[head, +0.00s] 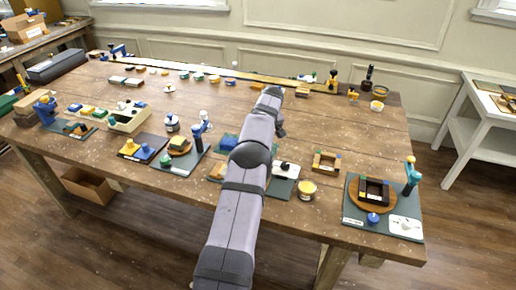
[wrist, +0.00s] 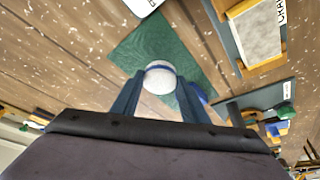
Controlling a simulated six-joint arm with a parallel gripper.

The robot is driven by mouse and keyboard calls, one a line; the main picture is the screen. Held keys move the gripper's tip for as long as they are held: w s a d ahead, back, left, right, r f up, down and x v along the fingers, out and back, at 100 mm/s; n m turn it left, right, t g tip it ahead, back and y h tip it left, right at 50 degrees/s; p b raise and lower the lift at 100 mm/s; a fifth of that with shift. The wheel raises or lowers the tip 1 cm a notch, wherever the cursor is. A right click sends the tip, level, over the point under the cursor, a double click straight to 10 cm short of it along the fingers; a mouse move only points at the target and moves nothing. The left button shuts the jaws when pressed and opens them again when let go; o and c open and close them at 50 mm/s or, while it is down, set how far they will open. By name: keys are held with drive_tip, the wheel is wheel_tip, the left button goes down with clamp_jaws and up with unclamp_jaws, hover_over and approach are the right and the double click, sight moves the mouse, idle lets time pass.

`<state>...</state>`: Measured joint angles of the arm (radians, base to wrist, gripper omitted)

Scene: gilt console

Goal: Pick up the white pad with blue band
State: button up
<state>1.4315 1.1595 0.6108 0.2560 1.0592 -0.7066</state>
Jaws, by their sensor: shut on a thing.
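The white pad with blue band (wrist: 158,80) is in the wrist view, round and pale, with the blue band across its upper side. My gripper (wrist: 157,84) has its two blue fingers on either side of the pad and is shut on it. The pad shows in front of a dark green mat (wrist: 130,52); I cannot tell how far above the mat it is. In the head view my own arm hides the gripper and the pad.
In the wrist view a framed grey block (wrist: 257,35) with lettering lies right of the mat, and a white item (wrist: 143,5) is at the top edge. In the head view a wooden frame (head: 326,162) and a yellow-topped jar (head: 307,190) stand right of my arm. The wooden table (head: 345,125) has bare room there.

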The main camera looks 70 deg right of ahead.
wheel_tip(320, 180, up, 7)
drive_tip(key=shift+f+p, duration=0.15)
drive_tip(key=shift+p, duration=0.3)
